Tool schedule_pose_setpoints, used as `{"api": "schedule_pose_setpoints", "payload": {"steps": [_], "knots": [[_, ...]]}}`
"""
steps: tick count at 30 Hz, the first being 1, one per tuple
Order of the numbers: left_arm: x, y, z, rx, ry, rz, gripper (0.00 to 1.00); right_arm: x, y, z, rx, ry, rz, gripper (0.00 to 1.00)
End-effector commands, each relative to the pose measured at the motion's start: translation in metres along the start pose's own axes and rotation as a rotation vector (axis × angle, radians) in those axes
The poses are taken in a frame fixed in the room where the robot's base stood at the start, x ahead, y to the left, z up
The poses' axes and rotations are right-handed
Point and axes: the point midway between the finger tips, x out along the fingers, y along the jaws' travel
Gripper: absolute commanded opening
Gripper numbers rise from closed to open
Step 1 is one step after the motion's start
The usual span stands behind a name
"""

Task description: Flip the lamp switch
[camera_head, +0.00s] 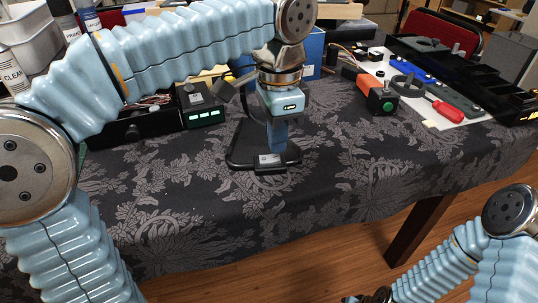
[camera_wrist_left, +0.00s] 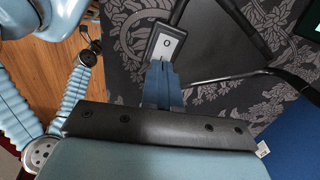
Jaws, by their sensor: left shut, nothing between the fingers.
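The lamp's flat black base (camera_head: 240,157) rests on the patterned tablecloth. At its front edge is a small grey switch block (camera_head: 268,160); in the left wrist view the switch block (camera_wrist_left: 167,43) shows a light face with a small dark round mark. My left gripper (camera_head: 277,147) points down over the base, just behind the switch block. Its fingers (camera_wrist_left: 161,70) are shut and empty, with the tips close to the block; I cannot tell whether they touch. My left arm hides much of the lamp. My right gripper (camera_wrist_left: 88,42) hangs low, away from the table; its jaws are too small to read.
A black box with green lights (camera_head: 205,110) stands left of the lamp. An orange and black tool (camera_head: 378,95) and a white mat (camera_head: 425,100) with a red-handled screwdriver (camera_head: 447,112) lie to the right. The front of the tablecloth (camera_head: 330,185) is clear.

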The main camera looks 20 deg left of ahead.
Motion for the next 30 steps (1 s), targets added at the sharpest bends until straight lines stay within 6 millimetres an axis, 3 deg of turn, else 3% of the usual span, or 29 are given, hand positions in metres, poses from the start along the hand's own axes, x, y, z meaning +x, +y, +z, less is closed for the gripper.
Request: {"api": "schedule_pose_setpoints", "payload": {"steps": [30], "knots": [[0.015, 0.000, 0.000, 0.000, 0.000, 0.000, 0.00, 0.010, 0.004, 0.000, 0.000, 0.000, 0.000, 0.00]]}}
